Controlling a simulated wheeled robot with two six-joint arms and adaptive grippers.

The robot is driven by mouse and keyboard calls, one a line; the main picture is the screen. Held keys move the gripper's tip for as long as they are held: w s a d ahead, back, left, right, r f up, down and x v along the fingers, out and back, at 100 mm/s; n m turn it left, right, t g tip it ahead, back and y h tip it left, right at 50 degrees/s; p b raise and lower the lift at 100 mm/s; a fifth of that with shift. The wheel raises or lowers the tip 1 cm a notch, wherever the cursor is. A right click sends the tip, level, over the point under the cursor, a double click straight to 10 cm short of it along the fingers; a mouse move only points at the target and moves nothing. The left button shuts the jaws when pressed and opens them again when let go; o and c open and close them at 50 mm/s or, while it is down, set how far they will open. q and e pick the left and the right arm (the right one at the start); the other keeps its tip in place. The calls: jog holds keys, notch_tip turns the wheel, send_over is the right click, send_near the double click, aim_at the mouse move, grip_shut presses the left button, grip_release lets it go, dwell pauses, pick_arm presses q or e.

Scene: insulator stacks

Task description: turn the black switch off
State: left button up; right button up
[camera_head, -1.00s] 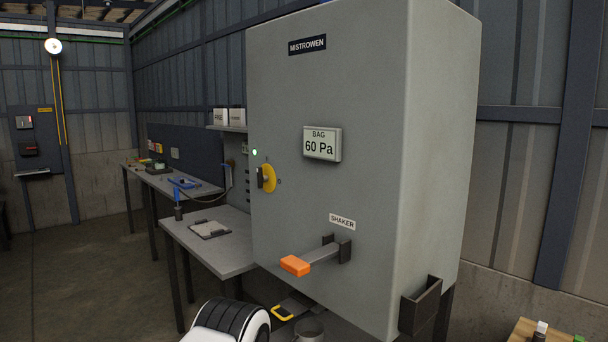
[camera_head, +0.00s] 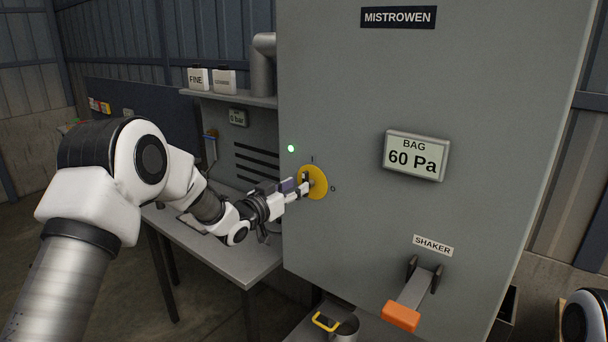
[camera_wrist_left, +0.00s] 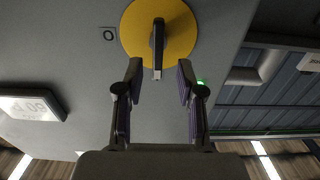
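The black switch (camera_wrist_left: 158,42) is a bar handle on a round yellow disc (camera_head: 318,177) on the front of the grey cabinet. In the head view an I mark is above the disc and an O mark to its right; the handle is partly hidden by my gripper. My left gripper (camera_head: 301,190) reaches it from the left. In the left wrist view the gripper's (camera_wrist_left: 159,72) two fingers are apart, one on each side of the handle's near end, with gaps showing on both sides. The handle stands upright in that view, with the O mark to its left. My right gripper is not in view.
A green lamp (camera_head: 291,148) glows above left of the disc. The BAG display (camera_head: 415,157) reads 60 Pa. The orange-ended shaker lever (camera_head: 402,315) sticks out at lower right. A grey bench (camera_head: 240,262) is under my left arm, with a shelf (camera_head: 235,97) behind.

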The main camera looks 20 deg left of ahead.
aim_at(305, 197)
pick_arm(q)
jog(key=x, duration=0.2)
jog(key=p+x, duration=0.1)
jog(key=x, duration=0.1)
jog(key=shift+s+d+r, duration=0.1)
jog(key=shift+s+d, duration=0.05)
jog(key=shift+d, duration=0.1)
jog(key=shift+w, duration=0.35)
jog(key=shift+a, duration=0.2)
jog(key=shift+d, duration=0.2)
grip_shut()
jog(key=shift+f, duration=0.2)
jog(key=shift+m+b, duration=0.3)
jog(key=shift+b, duration=0.05)
